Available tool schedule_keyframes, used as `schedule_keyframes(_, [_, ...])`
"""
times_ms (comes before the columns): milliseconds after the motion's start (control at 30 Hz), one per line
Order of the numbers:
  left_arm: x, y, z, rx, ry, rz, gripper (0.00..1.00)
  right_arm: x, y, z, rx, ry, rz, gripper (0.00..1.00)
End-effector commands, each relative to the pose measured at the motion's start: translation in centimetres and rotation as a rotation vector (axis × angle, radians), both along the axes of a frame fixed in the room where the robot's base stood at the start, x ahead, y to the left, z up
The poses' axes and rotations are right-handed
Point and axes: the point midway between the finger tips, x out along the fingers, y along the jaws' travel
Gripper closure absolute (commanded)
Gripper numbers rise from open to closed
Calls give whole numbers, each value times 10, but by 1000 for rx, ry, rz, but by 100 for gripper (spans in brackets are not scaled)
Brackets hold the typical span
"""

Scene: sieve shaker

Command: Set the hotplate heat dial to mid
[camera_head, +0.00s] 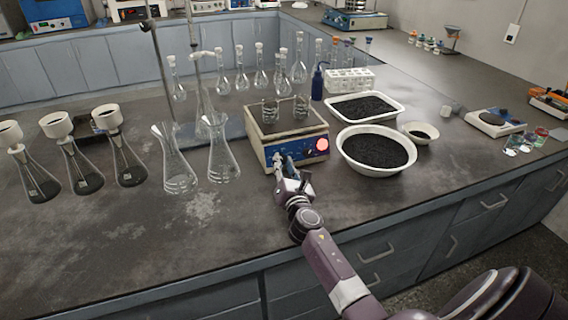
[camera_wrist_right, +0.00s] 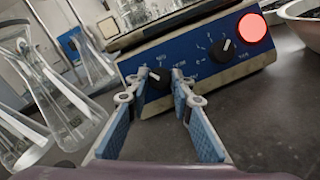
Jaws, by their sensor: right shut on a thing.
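The hotplate (camera_head: 262,148) is a cream box with a blue front panel and a dark top, on the near bench. Its panel has two black dials and a lit red round light (camera_wrist_right: 252,28). My right gripper (camera_head: 281,161) is at the panel's left part. In the right wrist view its fingertips (camera_wrist_right: 161,76) are shut on the left dial (camera_wrist_right: 157,82), one on each side. The right dial (camera_wrist_right: 222,50) is free, beside the red light. Dial labels are too small to read surely. My left gripper is out of view.
Two small glass beakers (camera_head: 270,110) stand on the hotplate. Conical flasks (camera_head: 175,165) stand close on its left. A white bowl of black grains (camera_head: 350,165) stands close on its right. The bench front is clear.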

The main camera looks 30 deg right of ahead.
Motion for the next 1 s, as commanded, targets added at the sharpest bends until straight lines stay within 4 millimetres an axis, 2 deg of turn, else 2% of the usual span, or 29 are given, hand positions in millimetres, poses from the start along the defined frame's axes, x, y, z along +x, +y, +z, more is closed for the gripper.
schedule_keyframes(467, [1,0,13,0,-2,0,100,2,4,3,414,-98,-168,100])
schedule_keyframes(1000, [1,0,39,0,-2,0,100,3,5,6,823,-196,-338,100])
